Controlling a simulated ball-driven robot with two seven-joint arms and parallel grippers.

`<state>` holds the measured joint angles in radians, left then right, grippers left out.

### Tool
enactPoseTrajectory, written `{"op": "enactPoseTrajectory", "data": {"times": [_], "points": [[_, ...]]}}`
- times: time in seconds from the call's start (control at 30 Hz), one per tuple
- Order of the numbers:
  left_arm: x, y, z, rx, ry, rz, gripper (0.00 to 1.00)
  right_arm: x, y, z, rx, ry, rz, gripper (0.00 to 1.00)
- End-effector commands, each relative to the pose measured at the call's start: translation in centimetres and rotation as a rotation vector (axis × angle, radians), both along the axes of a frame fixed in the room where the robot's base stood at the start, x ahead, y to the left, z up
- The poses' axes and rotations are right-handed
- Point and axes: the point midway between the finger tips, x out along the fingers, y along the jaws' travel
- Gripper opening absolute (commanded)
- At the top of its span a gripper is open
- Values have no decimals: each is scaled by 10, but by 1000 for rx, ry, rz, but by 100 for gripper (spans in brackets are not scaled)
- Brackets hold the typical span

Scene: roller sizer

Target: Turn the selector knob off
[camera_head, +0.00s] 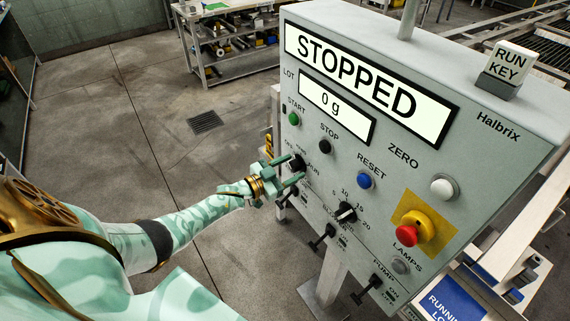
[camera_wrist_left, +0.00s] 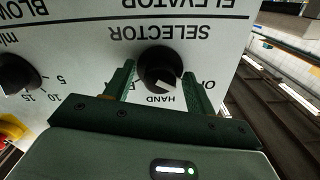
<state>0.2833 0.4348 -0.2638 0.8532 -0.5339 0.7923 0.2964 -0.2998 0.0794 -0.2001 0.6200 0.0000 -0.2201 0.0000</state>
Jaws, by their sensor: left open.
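The black selector knob (camera_head: 297,163) is on the sloping front panel of the grey control cabinet (camera_head: 395,160), below the black stop button (camera_head: 325,146). In the left wrist view the knob (camera_wrist_left: 158,62) shows upside down under the SELECTOR lettering, its white mark near the HAND label. Labels on both sides are partly hidden by my fingers. My left gripper (camera_head: 291,170) is open at the panel. Its fingers (camera_wrist_left: 163,85) stand on either side of the knob; whether they touch it I cannot tell. My right gripper is not in view.
Screens read STOPPED (camera_head: 352,78) and 0 g (camera_head: 336,104). A green start button (camera_head: 293,118), blue reset button (camera_head: 364,180), rotary knob (camera_head: 346,212) and red emergency button (camera_head: 413,231) share the panel. Small levers line its lower edge. Open floor (camera_head: 130,130) lies left.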

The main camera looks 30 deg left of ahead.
Motion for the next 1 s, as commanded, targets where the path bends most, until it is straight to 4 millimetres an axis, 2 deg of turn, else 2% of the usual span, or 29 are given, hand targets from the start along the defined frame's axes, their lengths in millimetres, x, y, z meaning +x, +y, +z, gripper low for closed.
{"op": "enactPoseTrajectory", "data": {"times": [0.17, 0.5, 0.63, 0.8, 1.0], "points": [[-17, 8, 0, 1, 2, 0, 55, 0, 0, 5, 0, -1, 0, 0], [-100, 41, -1, 2, 5, -1, 55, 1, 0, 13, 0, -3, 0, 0], [-126, 52, -1, 2, 4, 0, 55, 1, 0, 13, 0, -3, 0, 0], [-146, 61, -1, 0, 2, 0, 55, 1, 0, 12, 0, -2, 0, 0], [-151, 63, 0, 0, 1, 0, 55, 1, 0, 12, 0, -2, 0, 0]]}}
